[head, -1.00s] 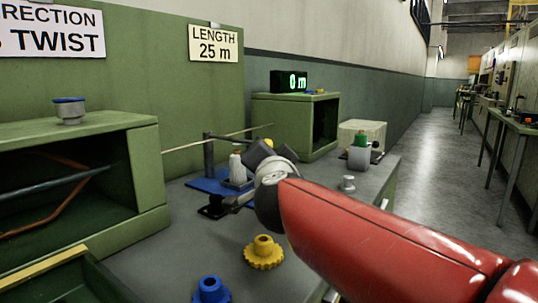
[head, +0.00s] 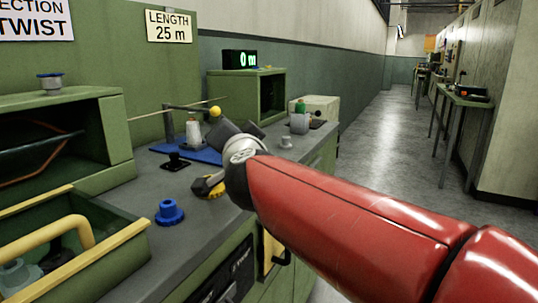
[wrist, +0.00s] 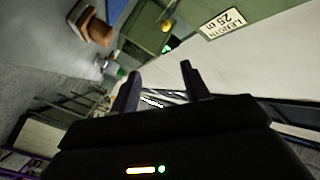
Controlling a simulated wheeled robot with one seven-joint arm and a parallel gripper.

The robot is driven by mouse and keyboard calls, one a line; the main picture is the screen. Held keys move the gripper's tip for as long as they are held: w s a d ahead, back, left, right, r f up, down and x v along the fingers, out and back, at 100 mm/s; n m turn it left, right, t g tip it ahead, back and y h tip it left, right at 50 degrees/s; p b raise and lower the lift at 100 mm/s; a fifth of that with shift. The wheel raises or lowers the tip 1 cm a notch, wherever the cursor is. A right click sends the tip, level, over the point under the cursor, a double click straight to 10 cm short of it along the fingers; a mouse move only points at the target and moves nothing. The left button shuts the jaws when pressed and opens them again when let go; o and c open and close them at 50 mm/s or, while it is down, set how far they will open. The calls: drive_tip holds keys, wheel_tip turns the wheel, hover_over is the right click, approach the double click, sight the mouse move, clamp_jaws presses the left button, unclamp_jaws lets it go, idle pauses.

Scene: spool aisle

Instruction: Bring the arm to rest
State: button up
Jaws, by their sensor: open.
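My red arm (head: 350,205) reaches in from the lower right of the head view, its wrist over the front edge of the workbench (head: 125,205). My gripper (wrist: 159,70) is open in the wrist view, its two dark fingers apart with nothing between them. In the head view the wrist largely hides the fingers. A yellow knob (head: 215,191) shows partly behind the wrist on the bench; I cannot tell the gap between them. The wrist view is steeply tilted and shows the length sign (wrist: 222,20) beyond the fingers.
A blue knob (head: 169,212) stands on the bench left of my wrist. A blue base with a white spool (head: 193,133) and a yellow-ended arm lies behind. A green open tray (head: 125,245) is at front left. The aisle floor (head: 385,140) at right is clear.

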drive_tip(key=s+d+f+n+g+h, duration=0.2)
drive_tip(key=s+d+f+g, duration=0.4)
drive_tip(key=s+d+f, duration=0.5)
drive_tip(key=s+d+f+n+g+h, duration=0.2)
drive_tip(key=s+d+f+g, duration=0.3)
drive_tip(key=s+d+f, duration=0.6)
wheel_tip(320, 180, down, 6)
drive_tip(key=s+n, duration=0.1)
drive_tip(key=s, duration=0.1)
drive_tip(key=shift+s+r+n+g, duration=0.2)
drive_tip(key=shift+s+n+g, duration=0.1)
drive_tip(key=shift+s+g, duration=0.1)
